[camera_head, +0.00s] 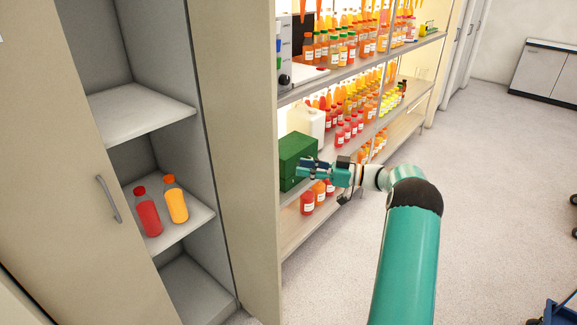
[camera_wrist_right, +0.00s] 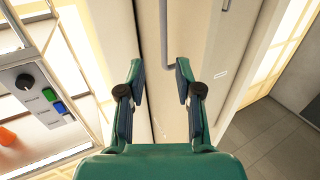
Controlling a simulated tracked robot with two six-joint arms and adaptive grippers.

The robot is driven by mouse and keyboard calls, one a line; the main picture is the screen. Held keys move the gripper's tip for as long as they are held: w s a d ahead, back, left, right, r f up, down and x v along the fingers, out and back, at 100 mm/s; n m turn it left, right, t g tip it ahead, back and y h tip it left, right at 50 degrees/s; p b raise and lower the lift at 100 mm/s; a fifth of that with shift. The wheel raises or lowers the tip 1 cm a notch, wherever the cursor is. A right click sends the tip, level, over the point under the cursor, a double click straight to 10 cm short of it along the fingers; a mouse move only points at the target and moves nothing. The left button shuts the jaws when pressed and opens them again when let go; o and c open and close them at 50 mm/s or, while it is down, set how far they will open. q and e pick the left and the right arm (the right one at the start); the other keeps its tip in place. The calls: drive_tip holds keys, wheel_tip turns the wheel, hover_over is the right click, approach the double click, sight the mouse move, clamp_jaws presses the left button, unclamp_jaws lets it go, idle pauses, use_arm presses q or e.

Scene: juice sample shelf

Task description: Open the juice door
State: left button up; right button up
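In the head view, a beige cabinet door (camera_head: 60,190) with a grey bar handle (camera_head: 108,198) stands at the left. Beside it the cabinet is open, with a red bottle (camera_head: 149,215) and an orange bottle (camera_head: 176,203) on a shelf. A tall beige panel (camera_head: 236,130) borders the opening on the right. My right gripper (camera_head: 308,168) is beyond this panel, in front of a green box. In the right wrist view my gripper (camera_wrist_right: 159,72) is open and empty, facing a beige panel with a grey bar handle (camera_wrist_right: 163,35). The bar appears ahead, between the fingertips. My left gripper is out of view.
A rack holds several rows of juice bottles (camera_head: 352,125), a green box (camera_head: 297,158) and a white jug (camera_head: 311,122). A device with a black knob (camera_wrist_right: 25,82) is left in the wrist view. The floor (camera_head: 490,180) at right is largely clear.

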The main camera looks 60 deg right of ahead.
drive_tip(key=shift+v, duration=1.75)
